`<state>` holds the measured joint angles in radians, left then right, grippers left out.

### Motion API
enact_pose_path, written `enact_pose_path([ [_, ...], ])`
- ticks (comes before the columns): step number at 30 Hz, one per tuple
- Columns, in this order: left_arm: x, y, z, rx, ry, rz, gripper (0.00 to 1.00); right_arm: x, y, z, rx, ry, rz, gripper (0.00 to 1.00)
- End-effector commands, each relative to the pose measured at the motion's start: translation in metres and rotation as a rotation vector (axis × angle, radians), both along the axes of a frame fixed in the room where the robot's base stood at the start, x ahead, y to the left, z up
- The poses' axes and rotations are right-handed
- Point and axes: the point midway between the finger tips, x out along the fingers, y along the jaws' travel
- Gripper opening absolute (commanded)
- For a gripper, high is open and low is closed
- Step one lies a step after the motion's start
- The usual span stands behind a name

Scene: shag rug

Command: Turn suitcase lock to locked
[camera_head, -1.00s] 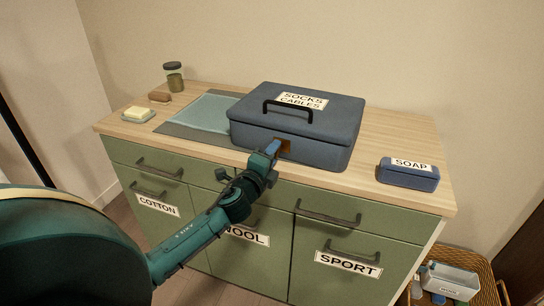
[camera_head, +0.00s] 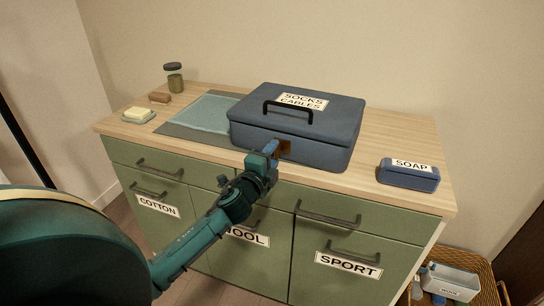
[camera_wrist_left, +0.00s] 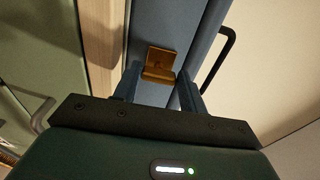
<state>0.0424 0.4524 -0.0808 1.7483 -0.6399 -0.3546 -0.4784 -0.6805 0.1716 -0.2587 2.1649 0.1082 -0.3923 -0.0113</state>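The suitcase is a blue-grey case (camera_head: 322,133) with a dark handle and a "SOCKS CABLES" label, lying closed on the cabinet top. Its small brass lock (camera_head: 285,147) is on the front face, partly hidden by my left gripper (camera_head: 269,153). In the left wrist view the lock (camera_wrist_left: 161,56) has a plate and a part that sticks out towards me. My left gripper (camera_wrist_left: 158,82) is open, its two blue fingers on either side of that part. I cannot tell whether they touch it. My right gripper is not in view.
The case stands on a wooden top (camera_head: 400,133) over green drawers. A blue "SOAP" box (camera_head: 408,176) is at right. A glassy mat (camera_head: 203,113), a butter-like block on a dish (camera_head: 138,116), a brown block (camera_head: 159,98) and a jar (camera_head: 174,78) are at left. A wicker basket (camera_head: 484,290) stands lower right.

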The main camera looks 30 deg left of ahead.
Motion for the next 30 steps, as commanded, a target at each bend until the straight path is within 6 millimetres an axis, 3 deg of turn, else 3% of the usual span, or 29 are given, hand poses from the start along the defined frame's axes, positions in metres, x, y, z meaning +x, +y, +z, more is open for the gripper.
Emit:
enact_pose_path([
  [7, 0.0, 0.0, 0.0, 0.002, 0.0, -0.001, 0.62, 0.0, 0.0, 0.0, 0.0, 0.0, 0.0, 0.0],
  [17, -0.006, -0.002, -0.001, 0.003, 0.002, -0.002, 0.62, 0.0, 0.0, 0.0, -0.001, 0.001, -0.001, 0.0],
  [20, -0.019, -0.003, -0.002, 0.002, 0.003, -0.002, 0.62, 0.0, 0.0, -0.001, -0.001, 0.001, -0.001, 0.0],
  [30, -0.09, -0.015, -0.003, -0.001, 0.004, -0.001, 0.62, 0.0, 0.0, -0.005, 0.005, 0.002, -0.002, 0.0],
])
